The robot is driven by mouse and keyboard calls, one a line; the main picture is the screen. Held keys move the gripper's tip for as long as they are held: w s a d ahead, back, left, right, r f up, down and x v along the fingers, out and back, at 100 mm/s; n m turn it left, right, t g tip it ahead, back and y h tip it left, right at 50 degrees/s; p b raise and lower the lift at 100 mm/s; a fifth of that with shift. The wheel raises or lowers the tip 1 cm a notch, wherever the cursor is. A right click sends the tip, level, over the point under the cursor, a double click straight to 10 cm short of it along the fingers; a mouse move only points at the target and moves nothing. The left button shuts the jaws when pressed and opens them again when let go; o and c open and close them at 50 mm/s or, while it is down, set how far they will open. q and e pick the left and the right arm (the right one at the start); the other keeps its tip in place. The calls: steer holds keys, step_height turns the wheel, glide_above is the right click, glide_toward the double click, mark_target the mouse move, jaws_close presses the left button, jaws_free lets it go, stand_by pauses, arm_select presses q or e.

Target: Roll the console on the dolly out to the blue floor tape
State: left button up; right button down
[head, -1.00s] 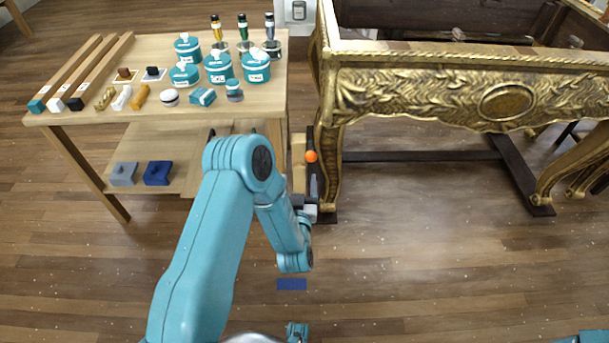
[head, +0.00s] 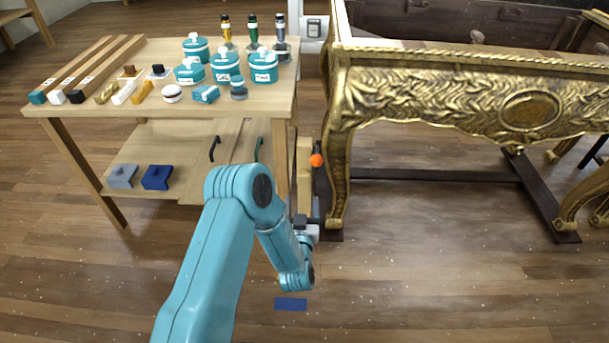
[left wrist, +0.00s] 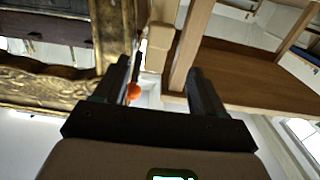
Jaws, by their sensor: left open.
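The gilt console (head: 440,92) stands at the right on a dolly (head: 430,174) of dark bars, its carved front facing me. An orange ball (head: 316,160) is by the console's near left leg; in the left wrist view it shows (left wrist: 133,92) close to the left-hand finger. My left gripper (head: 312,208) is low beside that leg, partly hidden in the head view. In the left wrist view its fingers (left wrist: 160,90) are apart, with nothing visibly clamped. The blue floor tape (head: 290,304) lies on the floor in front. My right gripper is out of view.
A wooden workbench (head: 120,75) with jars, blocks and bottles on top stands left of the console, with a narrow gap between. Grey and blue blocks (head: 157,176) sit on its lower shelf. The wooden floor (head: 440,280) in front of the console is clear.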

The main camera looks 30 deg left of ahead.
mark_target(303, 178)
arm_select(q)
steer(key=b+x, duration=0.3)
steer(key=x, duration=0.9)
steer(key=shift+w+a+f, duration=0.1)
steer(key=shift+w+a+b, duration=0.25)
steer(key=shift+w+b, duration=0.1)
steer(key=shift+w, duration=0.1)
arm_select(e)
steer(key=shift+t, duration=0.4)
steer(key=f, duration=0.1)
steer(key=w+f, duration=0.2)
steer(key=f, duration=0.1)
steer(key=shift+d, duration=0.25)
arm_select(q)
steer(key=shift+c, duration=0.3)
